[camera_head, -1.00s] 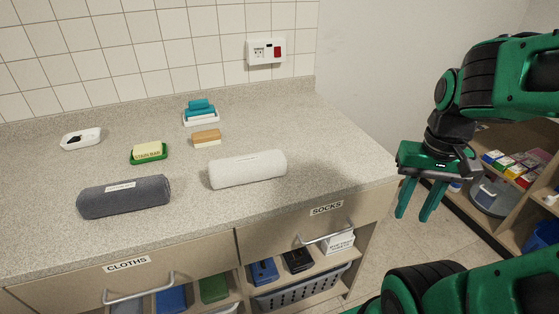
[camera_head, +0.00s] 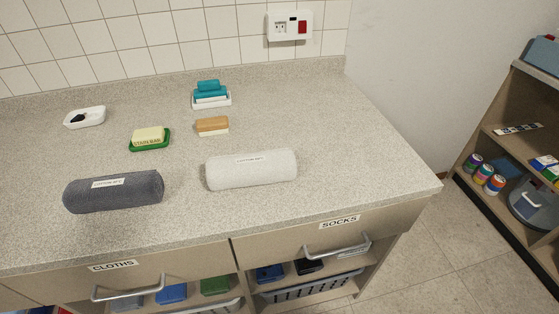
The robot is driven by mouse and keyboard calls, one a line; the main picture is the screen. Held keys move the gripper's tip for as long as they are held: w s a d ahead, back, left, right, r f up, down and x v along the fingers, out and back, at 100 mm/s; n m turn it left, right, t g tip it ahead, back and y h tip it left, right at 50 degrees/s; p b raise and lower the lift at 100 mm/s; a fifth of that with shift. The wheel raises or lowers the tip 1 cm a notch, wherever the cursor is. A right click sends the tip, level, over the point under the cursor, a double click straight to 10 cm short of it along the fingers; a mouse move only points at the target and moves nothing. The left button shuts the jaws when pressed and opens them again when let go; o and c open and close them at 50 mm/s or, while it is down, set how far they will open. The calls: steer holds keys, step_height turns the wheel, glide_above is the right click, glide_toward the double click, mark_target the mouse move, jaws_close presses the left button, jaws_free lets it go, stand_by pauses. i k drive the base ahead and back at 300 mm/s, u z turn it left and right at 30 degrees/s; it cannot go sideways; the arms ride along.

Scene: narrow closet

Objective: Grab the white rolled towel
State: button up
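The white rolled towel (camera_head: 251,170) lies on its side on the speckled countertop (camera_head: 330,150), near the front edge and above the SOCKS drawer (camera_head: 330,232). It has a small printed label on top and nothing touches it. A dark grey rolled towel (camera_head: 113,192) lies to its left, apart from it. My gripper and arm do not show in the current view.
Behind the towels are a stain bar on a green dish (camera_head: 150,139), a tan-and-white block (camera_head: 212,126), teal bars on a white dish (camera_head: 210,95) and a white dish (camera_head: 84,117). Open floor (camera_head: 440,250) lies between the counter and a shelf (camera_head: 500,150) at right.

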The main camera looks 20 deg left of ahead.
mark_target(222, 173)
steer(key=u, duration=0.05)
steer(key=k, duration=0.95)
steer(key=u, duration=0.55)
steer(key=i, duration=1.05)
steer(key=z, duration=0.05)
